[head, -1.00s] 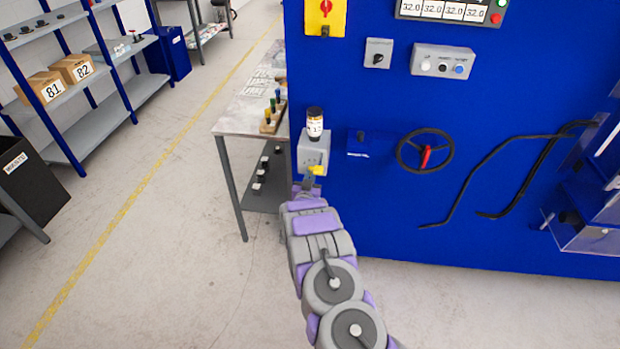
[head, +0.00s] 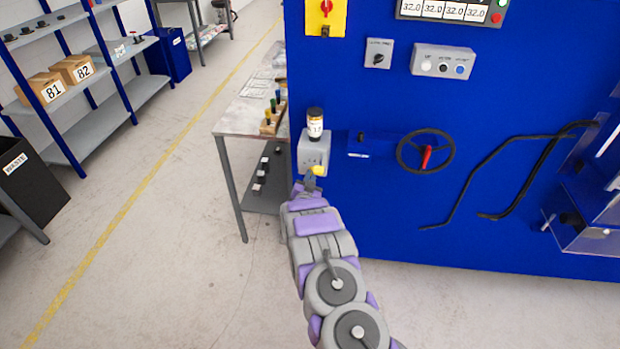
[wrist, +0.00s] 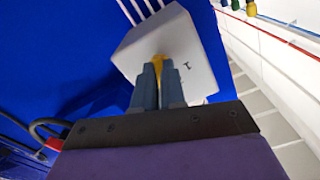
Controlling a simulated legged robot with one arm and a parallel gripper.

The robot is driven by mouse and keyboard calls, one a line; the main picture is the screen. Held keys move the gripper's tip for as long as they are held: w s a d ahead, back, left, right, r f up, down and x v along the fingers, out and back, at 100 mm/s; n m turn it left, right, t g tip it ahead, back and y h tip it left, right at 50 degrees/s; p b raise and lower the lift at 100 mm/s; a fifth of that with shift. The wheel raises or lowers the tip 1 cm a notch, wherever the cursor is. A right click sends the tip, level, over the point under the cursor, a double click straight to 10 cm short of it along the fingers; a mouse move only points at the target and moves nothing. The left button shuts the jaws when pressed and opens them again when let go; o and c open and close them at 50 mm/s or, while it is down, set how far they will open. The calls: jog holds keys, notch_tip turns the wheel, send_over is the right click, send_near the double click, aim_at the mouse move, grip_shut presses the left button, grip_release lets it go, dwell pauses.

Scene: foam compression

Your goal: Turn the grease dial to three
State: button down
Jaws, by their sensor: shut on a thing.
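The grease unit is a light grey box (head: 314,150) on the left part of the blue machine front, with a dark-capped jar (head: 315,123) on top. Its yellow dial (head: 319,170) sits low on the box face. My gripper (head: 313,180) reaches up to it from below. In the wrist view the two fingers of my gripper (wrist: 158,82) are closed on the yellow dial (wrist: 159,60), which shows between their tips. One dark mark, seemingly a numeral, is visible on the grey face (wrist: 187,65) beside the dial. The dial's pointer and the other marks are hidden or too small to read.
A black handwheel (head: 425,151) with a red handle and a small blue box (head: 358,146) are to the right on the machine. A table (head: 232,122) with colored-top items stands close on the left. The floor in front is clear.

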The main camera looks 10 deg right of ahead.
jog(key=shift+s+a+f, duration=0.1)
jog(key=shift+f, duration=0.2)
jog(key=c, duration=1.4)
grip_release()
jog(key=shift+o, duration=1)
jog(key=shift+r, duration=0.15)
jog(key=p+v, duration=0.3)
jog(key=v, duration=1.4)
jog(key=shift+a, duration=0.1)
